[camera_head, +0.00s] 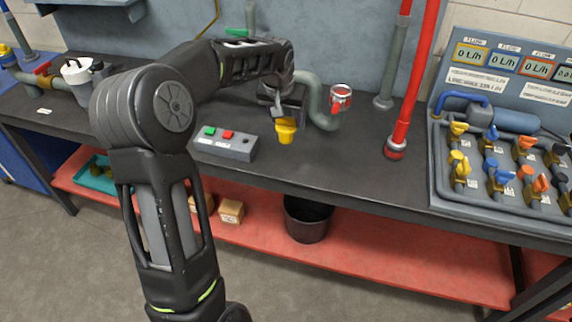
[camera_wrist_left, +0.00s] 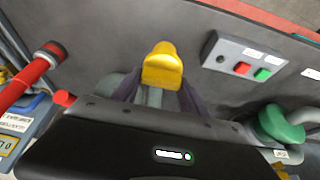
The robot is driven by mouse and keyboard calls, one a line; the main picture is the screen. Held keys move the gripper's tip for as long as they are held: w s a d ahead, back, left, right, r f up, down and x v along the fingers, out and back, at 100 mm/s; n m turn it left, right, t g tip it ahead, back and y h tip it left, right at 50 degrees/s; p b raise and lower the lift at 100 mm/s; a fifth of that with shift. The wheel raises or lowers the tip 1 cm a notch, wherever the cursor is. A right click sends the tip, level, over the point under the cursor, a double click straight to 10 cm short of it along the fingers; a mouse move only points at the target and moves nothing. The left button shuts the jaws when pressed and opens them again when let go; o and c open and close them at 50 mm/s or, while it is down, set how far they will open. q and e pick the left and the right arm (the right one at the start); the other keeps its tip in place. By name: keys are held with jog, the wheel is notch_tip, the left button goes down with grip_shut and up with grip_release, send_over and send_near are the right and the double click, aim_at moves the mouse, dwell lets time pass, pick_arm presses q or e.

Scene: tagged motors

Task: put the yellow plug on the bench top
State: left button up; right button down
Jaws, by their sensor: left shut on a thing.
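The yellow plug (camera_head: 285,131) is a small stepped cap over the dark bench top (camera_head: 340,165). My left gripper (camera_head: 287,115) is shut on it from above in the head view. In the left wrist view the yellow plug (camera_wrist_left: 162,66) sits between the two fingers (camera_wrist_left: 158,92) of my left gripper. The plug's lower end is close to the bench top; I cannot tell whether it touches. My right gripper is not in view.
A grey box (camera_head: 226,143) with green and red buttons stands left of the plug. A grey curved pipe (camera_head: 318,100) with a red-collared end is behind right. A red pipe (camera_head: 407,110) and a valve panel (camera_head: 500,165) are farther right. Bare bench lies in front.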

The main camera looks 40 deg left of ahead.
aim_at(283, 131)
pick_arm(q)
jog(key=shift+f+p, duration=0.4)
jog(key=shift+f, duration=2.7)
jog(key=shift+f, duration=1.85)
jog(key=shift+f, duration=0.1)
jog(key=shift+f, duration=0.2)
jog(key=o, duration=1.4)
jog(key=shift+r, duration=0.15)
jog(key=shift+c, duration=0.2)
jog(key=shift+r, duration=0.1)
jog(key=shift+r, duration=0.15)
jog(key=v, duration=1.2)
jog(key=shift+d+b, duration=0.1)
jog(key=shift+b, duration=0.3)
